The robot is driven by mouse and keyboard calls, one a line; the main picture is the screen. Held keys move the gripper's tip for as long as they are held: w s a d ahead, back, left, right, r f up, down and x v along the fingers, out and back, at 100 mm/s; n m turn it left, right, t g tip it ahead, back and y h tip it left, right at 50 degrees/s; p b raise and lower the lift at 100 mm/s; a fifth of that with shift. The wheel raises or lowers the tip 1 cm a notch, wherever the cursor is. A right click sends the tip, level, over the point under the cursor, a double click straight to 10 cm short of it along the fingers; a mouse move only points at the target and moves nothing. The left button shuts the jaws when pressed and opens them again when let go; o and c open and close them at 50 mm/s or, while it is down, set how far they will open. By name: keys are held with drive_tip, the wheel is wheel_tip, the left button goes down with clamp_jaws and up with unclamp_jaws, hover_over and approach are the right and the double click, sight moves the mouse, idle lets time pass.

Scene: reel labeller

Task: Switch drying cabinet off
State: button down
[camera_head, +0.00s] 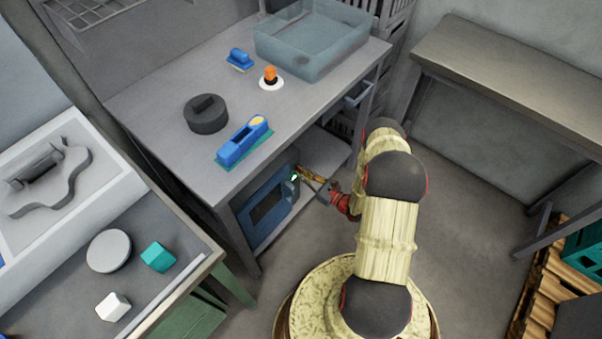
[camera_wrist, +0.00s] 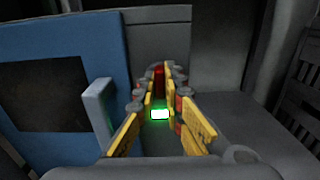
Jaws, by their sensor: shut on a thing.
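The drying cabinet (camera_head: 268,206) is a blue box with a dark window, on the shelf under the workbench. In the wrist view its blue front (camera_wrist: 60,50) fills the left, with a grey-blue handle (camera_wrist: 98,108) standing out. My gripper (camera_head: 304,174) reaches in at the cabinet's right front edge. In the wrist view the yellow fingers of my gripper (camera_wrist: 160,82) are close together around a small dark red part (camera_wrist: 159,78), seemingly the switch; the fingers hide most of it. A small light (camera_wrist: 160,114) glows green between the fingers.
On the workbench (camera_head: 165,105) above stand a translucent blue bin (camera_head: 310,45), a blue device (camera_head: 243,143), a dark round thing (camera_head: 206,115) and an orange-topped item (camera_head: 270,77). A second bench (camera_head: 510,75) stands right. Floor between is clear.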

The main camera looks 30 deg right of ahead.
idle(0.4)
drive_tip(key=n, duration=1.7)
drive_tip(key=shift+s+a+f+n, duration=0.15)
drive_tip(key=shift+a+f+n, duration=0.1)
drive_tip(key=shift+n, duration=0.15)
idle(0.4)
drive_tip(key=c, duration=1.9)
unclamp_jaws()
drive_tip(key=shift+d, duration=0.1)
drive_tip(key=v, duration=1.2)
